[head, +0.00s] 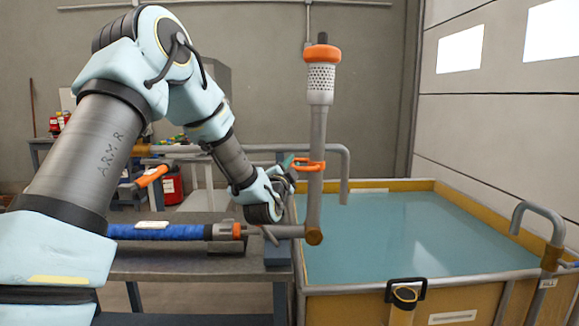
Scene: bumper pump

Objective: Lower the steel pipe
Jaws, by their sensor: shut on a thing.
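The steel pipe (315,203) stands upright, swung up from a brass-coloured elbow (314,236) at its foot, near the tank's left edge. A perforated strainer (321,78) with an orange collar and dark tip is at its top end. An orange clamp (316,166) goes around its middle. My gripper (293,165) reaches in from the left at clamp height and is shut on the clamp's left side; the exact contact is small and partly hidden. A short horizontal pipe (283,231) joins the elbow to the blue hose (160,231) on the bench.
A yellow-walled tank (465,308) of blue-green water (395,235) lies open to the right. A bent grey pipe (345,172) hooks over its left side behind the steel pipe, another (540,211) at its right. A dark bench (165,265) stands left.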

